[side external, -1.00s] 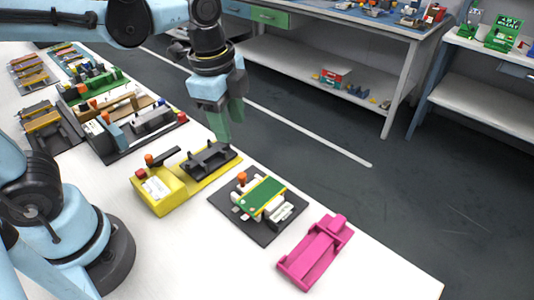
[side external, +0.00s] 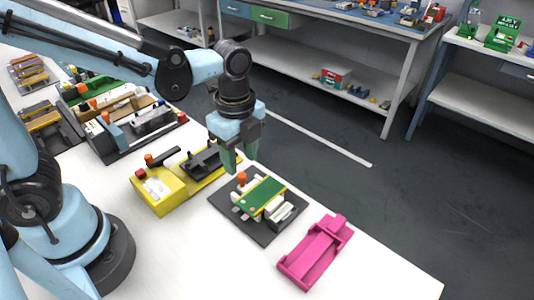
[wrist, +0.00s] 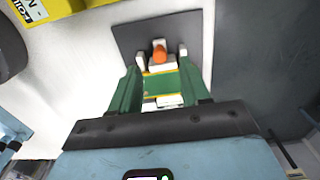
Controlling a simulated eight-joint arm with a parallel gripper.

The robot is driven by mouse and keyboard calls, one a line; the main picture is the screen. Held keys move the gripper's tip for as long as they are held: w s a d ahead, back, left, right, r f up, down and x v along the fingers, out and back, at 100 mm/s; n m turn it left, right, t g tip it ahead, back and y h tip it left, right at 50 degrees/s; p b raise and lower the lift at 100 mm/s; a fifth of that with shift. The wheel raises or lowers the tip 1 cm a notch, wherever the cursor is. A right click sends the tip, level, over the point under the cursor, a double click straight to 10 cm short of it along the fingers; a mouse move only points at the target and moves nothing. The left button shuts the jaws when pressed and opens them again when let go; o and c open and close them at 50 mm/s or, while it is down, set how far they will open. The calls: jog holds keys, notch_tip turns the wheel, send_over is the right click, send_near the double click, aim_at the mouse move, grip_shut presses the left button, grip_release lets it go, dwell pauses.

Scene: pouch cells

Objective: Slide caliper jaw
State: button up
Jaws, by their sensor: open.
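A dark square plate (side external: 262,228) on the white table carries a green board (side external: 263,196), white blocks and an orange knob (side external: 242,178). I cannot tell for certain which part is the caliper jaw. In the wrist view the plate (wrist: 190,27) lies ahead, with the orange knob (wrist: 159,54) and white blocks around the green board (wrist: 158,86). My gripper (side external: 239,162) is open and empty, pointing down above the plate's far left side. In the wrist view its two green fingers (wrist: 159,85) frame the board, and the gripper body hides the near part of the fixture.
A yellow fixture (side external: 157,190) with a black block (side external: 203,160) stands to the left. A pink fixture (side external: 314,250) lies to the right near the table edge. Several other fixtures crowd the table's far left. Bare white table (side external: 200,255) lies in front.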

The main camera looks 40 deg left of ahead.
aim_at(242, 175)
jog(key=shift+f, duration=2)
grip_shut()
